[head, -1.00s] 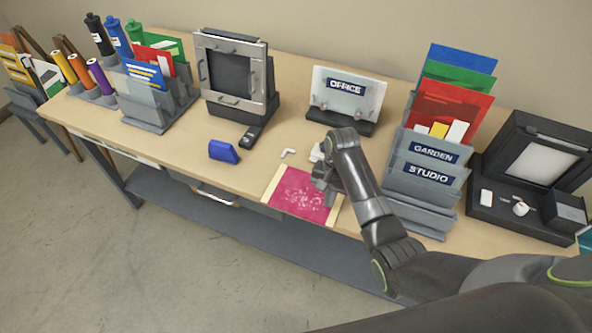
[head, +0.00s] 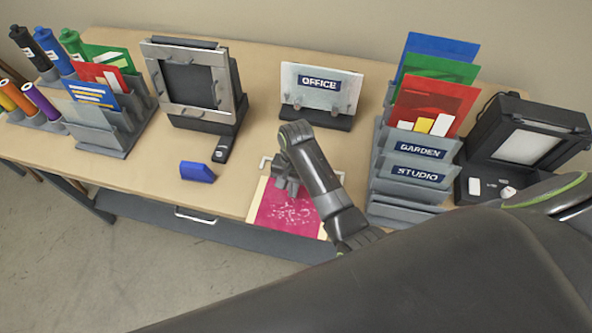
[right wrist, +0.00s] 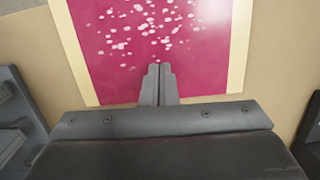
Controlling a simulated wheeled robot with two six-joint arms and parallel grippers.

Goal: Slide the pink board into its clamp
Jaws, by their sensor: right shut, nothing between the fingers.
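The pink board (head: 272,212), speckled with white and with pale strips along its sides, lies flat at the front edge of the table. It also shows in the right wrist view (right wrist: 140,40). My right gripper (head: 286,188) is over its back part. In the right wrist view the fingers (right wrist: 158,82) are together and empty, pointing at the board; contact is unclear. White bracket ends (head: 265,161) show behind the board on both sides of my wrist; their middle is hidden, and I cannot tell whether they are the clamp. My left gripper is out of view.
A blue block (head: 197,171) lies left of the board. A grey-framed press (head: 233,104) and an OFFICE stand (head: 330,120) are behind. A GARDEN and STUDIO rack (head: 405,190) stands close on the right. Bare tabletop (head: 240,180) lies between block and board.

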